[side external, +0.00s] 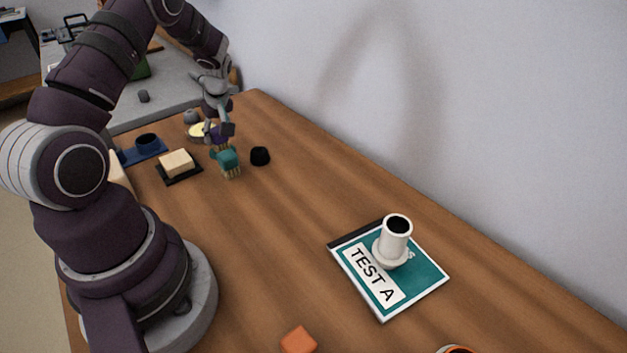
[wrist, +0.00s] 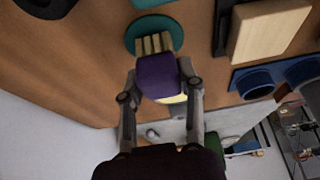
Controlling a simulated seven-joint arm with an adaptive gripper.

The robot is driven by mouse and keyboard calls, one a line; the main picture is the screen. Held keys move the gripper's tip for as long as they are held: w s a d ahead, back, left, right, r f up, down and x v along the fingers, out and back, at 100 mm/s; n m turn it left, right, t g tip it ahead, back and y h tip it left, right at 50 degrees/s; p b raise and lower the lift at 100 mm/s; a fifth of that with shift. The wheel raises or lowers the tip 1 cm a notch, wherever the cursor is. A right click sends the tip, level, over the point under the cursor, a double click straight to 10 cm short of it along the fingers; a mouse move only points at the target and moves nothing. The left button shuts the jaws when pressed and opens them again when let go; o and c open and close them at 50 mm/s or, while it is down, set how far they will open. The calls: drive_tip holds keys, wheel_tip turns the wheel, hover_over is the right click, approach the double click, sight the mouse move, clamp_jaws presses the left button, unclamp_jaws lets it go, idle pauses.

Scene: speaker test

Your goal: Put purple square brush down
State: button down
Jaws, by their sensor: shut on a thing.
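My gripper (side external: 219,128) is at the far end of the wooden table, pointing down. In the wrist view, its two fingers (wrist: 159,74) are shut on the sides of the purple square brush (wrist: 160,82). The brush's pale bristles (wrist: 154,44) point away from the gripper. In the side view, the purple brush (side external: 217,139) is small and partly hidden by the fingers. It is just behind a teal brush (side external: 229,158), which stands on its bristles; a teal round top (wrist: 143,27) also shows beyond the purple brush's bristles. I cannot tell whether the purple brush touches anything.
A pale block on a black tray (side external: 166,177) and a blue holder with a cup (side external: 128,157) stand left. A pale yellow dish (side external: 197,133) is behind the gripper, a black round object (side external: 260,156) right. A white cup (side external: 394,238) stands on a TEST A booklet (side external: 425,272). Mid-table is clear.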

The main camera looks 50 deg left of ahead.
drive_tip(key=shift+f, duration=0.25)
drive_tip(key=shift+f, duration=0.1)
drive_tip(key=c, duration=0.7)
unclamp_jaws()
drive_tip(key=v, duration=1.2)
drive_tip(key=d+r+m+t+h, duration=0.1)
drive_tip(key=d+r+m+t, duration=0.1)
drive_tip(key=d+r+m, duration=0.3)
drive_tip(key=d+r+m+t+h, duration=0.1)
drive_tip(key=d+r+m+t, duration=0.15)
drive_tip(key=d, duration=0.45)
drive_tip(key=s+d+m+t+h, duration=0.1)
drive_tip(key=s+d+m+h, duration=0.1)
drive_tip(key=s+d+m, duration=0.5)
drive_tip(key=d+m, duration=0.3)
